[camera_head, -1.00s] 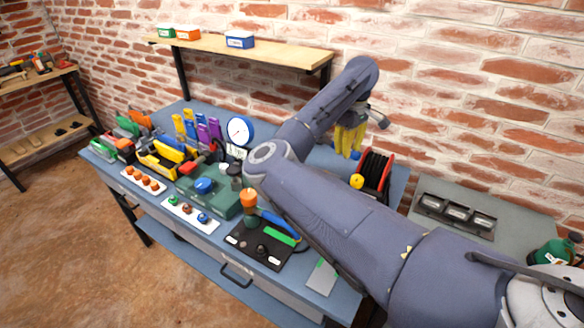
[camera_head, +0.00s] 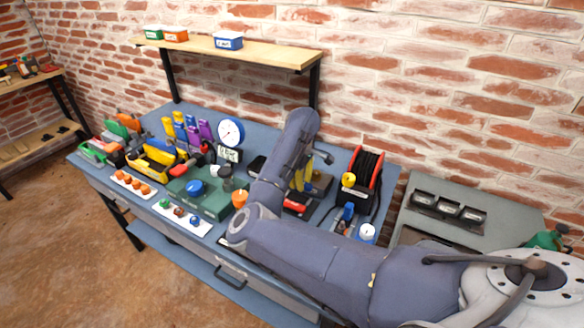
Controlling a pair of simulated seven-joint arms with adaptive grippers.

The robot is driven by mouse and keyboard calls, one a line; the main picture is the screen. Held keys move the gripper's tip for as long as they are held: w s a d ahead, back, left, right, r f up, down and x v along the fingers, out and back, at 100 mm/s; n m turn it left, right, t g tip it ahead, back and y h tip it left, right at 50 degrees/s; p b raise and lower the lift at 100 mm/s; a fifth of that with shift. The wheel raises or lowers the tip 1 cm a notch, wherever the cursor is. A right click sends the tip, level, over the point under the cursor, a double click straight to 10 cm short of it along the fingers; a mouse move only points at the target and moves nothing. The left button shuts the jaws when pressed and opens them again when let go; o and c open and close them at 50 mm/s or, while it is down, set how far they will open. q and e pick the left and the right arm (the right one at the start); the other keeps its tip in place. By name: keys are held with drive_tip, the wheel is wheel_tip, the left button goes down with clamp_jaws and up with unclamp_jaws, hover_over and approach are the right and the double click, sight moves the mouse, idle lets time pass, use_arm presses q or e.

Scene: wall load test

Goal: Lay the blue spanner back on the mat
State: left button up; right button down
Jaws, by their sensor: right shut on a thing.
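My right gripper (camera_head: 304,180), with yellow fingers, is low over the back of the blue bench, partly hidden by my own arm. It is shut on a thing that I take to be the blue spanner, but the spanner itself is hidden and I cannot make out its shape. A dark flat piece (camera_head: 319,186) lies below and beside the fingers; I cannot tell whether it is the mat. A red item (camera_head: 296,203) lies close in front of the fingers. My left gripper is not in view.
A red-and-black cable reel (camera_head: 364,180) stands right of the gripper, with a blue item (camera_head: 347,212) before it. A green case (camera_head: 212,202), a round gauge (camera_head: 230,133) and several coloured tools crowd the left. A wooden shelf (camera_head: 260,51) hangs above.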

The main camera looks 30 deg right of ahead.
sight(300, 199)
drive_tip(key=shift+f, duration=1.2)
drive_tip(key=shift+f, duration=1.35)
drive_tip(key=c, duration=0.9)
unclamp_jaws()
drive_tip(key=shift+r, duration=0.1)
drive_tip(key=shift+d+r, duration=0.15)
drive_tip(key=shift+w+r, duration=0.1)
drive_tip(key=shift+r, duration=0.6)
drive_tip(key=shift+c, duration=0.3)
drive_tip(key=shift+o, duration=0.2)
drive_tip(key=shift+r, duration=3.05)
